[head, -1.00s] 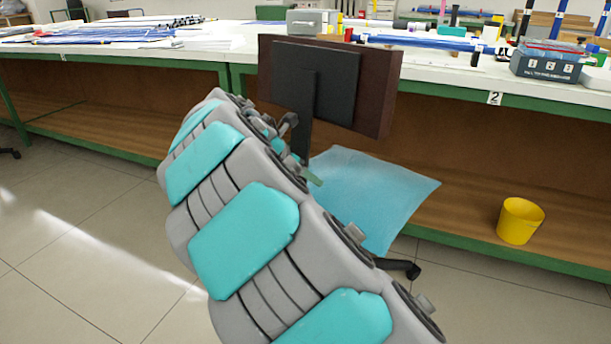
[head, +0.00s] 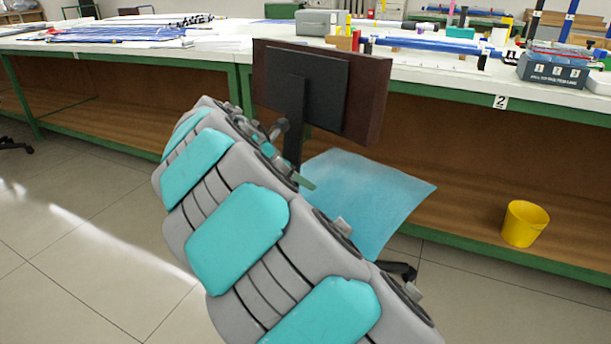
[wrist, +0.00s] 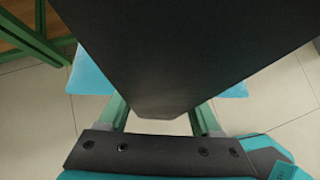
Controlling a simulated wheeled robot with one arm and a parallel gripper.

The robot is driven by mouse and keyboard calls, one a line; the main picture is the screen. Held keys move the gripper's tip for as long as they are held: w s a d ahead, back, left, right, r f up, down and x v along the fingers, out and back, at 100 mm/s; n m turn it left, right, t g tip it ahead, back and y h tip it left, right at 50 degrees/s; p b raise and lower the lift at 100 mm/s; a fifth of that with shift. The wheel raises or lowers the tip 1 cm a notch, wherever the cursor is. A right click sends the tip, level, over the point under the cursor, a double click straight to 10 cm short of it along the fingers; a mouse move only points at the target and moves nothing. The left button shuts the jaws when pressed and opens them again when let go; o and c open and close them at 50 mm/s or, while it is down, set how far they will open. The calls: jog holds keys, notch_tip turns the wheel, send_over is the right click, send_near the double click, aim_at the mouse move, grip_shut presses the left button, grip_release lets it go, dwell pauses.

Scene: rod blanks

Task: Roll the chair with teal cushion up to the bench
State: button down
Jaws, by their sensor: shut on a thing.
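The chair has a teal-blue seat cushion (head: 372,205) and a dark brown backrest (head: 378,95) with a black plate and post behind it. Its back is towards me. One black foot (head: 402,271) shows on the floor; most of the base is hidden by my arm. My gripper (head: 303,180) is at the post, low behind the backrest. In the wrist view my gripper (wrist: 160,118) has a green finger on each side of the black post (wrist: 168,85), shut on it. The bench (head: 455,78) with a white top and green frame stands just beyond the chair.
A yellow bucket (head: 525,223) stands on the bench's lower shelf, right of the chair. A grey bin (head: 552,70), rods and small parts lie on the bench top. The tiled floor (head: 80,260) is clear at left. Another chair's foot shows at the far left edge.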

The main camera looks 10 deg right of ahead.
grip_release()
dwell(0.3)
jog(key=shift+a+r, duration=0.1)
jog(key=v, duration=0.7)
jog(key=shift+s+a+r+p, duration=0.15)
jog(key=shift+p, duration=0.15)
